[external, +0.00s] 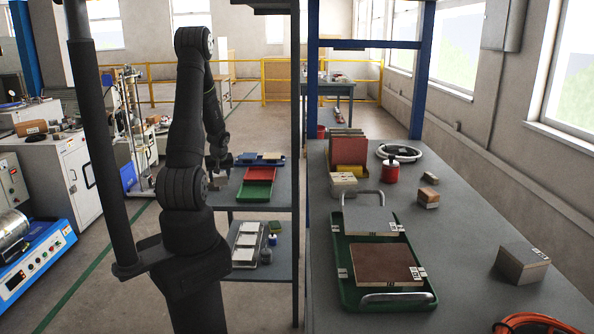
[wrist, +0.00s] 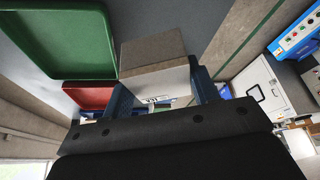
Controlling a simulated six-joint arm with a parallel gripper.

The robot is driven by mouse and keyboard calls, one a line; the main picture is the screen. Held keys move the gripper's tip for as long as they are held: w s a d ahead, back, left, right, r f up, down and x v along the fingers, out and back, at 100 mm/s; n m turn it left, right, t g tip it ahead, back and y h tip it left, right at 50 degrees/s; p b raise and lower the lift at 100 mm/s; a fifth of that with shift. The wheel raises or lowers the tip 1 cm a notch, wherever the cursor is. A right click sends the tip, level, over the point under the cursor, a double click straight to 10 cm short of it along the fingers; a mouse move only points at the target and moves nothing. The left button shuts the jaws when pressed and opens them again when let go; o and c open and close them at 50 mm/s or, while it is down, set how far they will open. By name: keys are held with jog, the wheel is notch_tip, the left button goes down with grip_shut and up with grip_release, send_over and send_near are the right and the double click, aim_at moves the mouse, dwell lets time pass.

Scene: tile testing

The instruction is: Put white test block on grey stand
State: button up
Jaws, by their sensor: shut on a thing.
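My gripper (external: 217,166) is over the left edge of the shelf unit's upper level in the external view. In the wrist view my gripper (wrist: 162,88) has its two blue fingers on either side of a block and is shut on it. This white test block (wrist: 158,78) has a pale, labelled side and a grey-brown face. The block (external: 222,175) looks small and partly hidden by my gripper in the external view. I cannot single out a separate grey stand; the grey shelf (external: 275,198) is beside the gripper.
A green tray (external: 257,191), a red tray (external: 262,174) and a blue tray (external: 247,157) lie on the upper shelf. A lower shelf holds a tray of white pieces (external: 246,240). A dark post (external: 297,130) separates the shelves from the bench, which holds a green tray (external: 350,290) and blocks.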

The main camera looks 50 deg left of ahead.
jog(key=s+a+f, duration=0.1)
jog(key=a, duration=0.1)
jog(key=a+f, duration=0.1)
jog(key=a, duration=0.1)
jog(key=s+a+f, duration=0.1)
jog(key=a+f, duration=0.1)
jog(key=shift+s+a, duration=0.15)
jog(key=shift+s, duration=0.15)
jog(key=shift+f, duration=2.05)
jog(key=shift+f, duration=0.15)
jog(key=o, duration=1.2)
jog(key=shift+o, duration=0.2)
jog(key=shift+r, duration=0.45)
jog(key=v, duration=1.1)
jog(key=shift+s+d+r, duration=0.15)
jog(key=shift+d+r, duration=0.05)
jog(key=shift+d, duration=0.1)
